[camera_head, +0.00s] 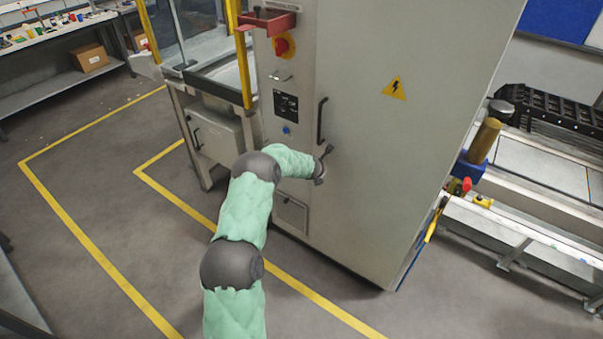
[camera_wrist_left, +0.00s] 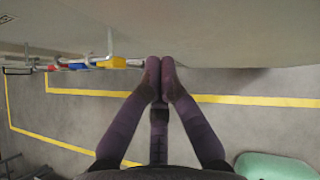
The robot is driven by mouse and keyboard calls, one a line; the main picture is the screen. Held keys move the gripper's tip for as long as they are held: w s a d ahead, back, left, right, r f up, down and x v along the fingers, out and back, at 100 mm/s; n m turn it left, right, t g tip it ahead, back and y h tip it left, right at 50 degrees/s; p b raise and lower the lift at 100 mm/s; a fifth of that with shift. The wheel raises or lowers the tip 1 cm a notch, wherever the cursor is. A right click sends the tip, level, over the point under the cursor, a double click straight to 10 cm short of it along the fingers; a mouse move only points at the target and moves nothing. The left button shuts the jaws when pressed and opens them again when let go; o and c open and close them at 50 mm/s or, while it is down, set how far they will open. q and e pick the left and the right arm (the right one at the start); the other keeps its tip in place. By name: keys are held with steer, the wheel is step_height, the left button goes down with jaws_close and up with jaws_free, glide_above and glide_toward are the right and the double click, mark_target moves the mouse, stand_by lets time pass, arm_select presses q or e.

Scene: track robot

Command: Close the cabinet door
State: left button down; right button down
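The grey metal cabinet (camera_head: 350,200) stands in the middle of the head view. Its large door (camera_head: 400,150) has a black handle (camera_head: 321,120) and a yellow warning triangle. The door looks about flush with the narrow panel left of the handle; I see no clear gap there. My left gripper (camera_head: 327,152) is at the door's face, a little below the handle. In the left wrist view my left gripper (camera_wrist_left: 160,66) has its fingertips together, with nothing visible between them. They are at a grey surface (camera_wrist_left: 220,30); contact is unclear. My right gripper is out of view.
A machine with yellow posts (camera_head: 242,65) stands left of the cabinet. A workbench (camera_head: 540,230) stands to the right. Yellow lines (camera_head: 90,240) mark the open floor in front. Coloured items (camera_wrist_left: 100,64) show at left in the left wrist view.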

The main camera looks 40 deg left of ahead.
arm_select(q)
steer(key=s+r, duration=0.6)
steer(key=s, duration=0.1)
steer(key=shift+s+d+r, duration=0.2)
steer(key=shift+s+r, duration=0.1)
steer(key=shift+r, duration=0.05)
